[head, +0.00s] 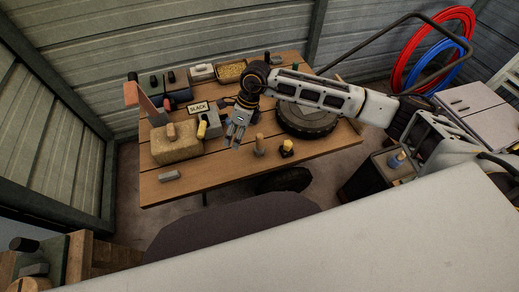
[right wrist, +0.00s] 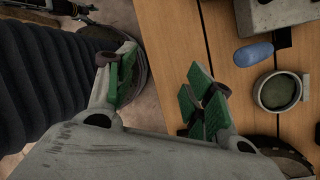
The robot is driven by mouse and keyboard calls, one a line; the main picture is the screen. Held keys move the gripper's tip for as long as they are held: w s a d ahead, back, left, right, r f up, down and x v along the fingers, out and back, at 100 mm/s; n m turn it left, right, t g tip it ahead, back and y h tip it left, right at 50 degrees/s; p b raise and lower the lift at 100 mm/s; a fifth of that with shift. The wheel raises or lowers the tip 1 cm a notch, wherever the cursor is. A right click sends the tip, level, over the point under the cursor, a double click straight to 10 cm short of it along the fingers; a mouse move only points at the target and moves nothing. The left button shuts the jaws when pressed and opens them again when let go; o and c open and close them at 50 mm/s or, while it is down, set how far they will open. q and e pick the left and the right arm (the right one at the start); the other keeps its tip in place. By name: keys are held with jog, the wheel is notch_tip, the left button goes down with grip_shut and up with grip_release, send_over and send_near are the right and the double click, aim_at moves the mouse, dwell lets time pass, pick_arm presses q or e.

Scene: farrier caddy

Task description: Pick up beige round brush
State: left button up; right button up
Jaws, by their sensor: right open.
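A small beige upright piece with a rounded top (head: 259,145) stands on the wooden table near its front edge; it may be the beige round brush, but it is too small to be sure. A similar yellow piece with a dark base (head: 287,147) stands to its right. My right gripper (head: 235,138) is over the table, left of the beige piece and apart from it. In the right wrist view its green-padded fingers (right wrist: 160,90) are spread, with nothing between them. My left gripper is not in view.
A large tan block with a wooden handle (head: 175,150) and a card reading "SLACK" (head: 198,107) are at the left. A dark round object (head: 305,122) is at the right. The wrist view shows a blue handle (right wrist: 253,54) and a round cup (right wrist: 280,91).

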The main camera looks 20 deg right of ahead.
aim_at(261, 135)
jog(key=w+d+h, duration=0.1)
jog(key=d, duration=0.2)
jog(key=w+d+h, duration=0.1)
jog(key=d, duration=0.2)
jog(key=w+d+h, duration=0.1)
jog(key=d+h, duration=0.1)
jog(key=d, duration=0.2)
jog(key=shift+w+d+t, duration=0.1)
jog(key=shift+w+t, duration=0.1)
jog(key=shift+t, duration=0.1)
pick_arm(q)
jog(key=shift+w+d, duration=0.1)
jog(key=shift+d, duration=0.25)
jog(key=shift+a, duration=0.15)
pick_arm(e)
jog(key=shift+f, duration=0.15)
jog(key=shift+f, duration=0.2)
notch_tip(261, 135, down, 7)
jog(key=shift+f, duration=0.45)
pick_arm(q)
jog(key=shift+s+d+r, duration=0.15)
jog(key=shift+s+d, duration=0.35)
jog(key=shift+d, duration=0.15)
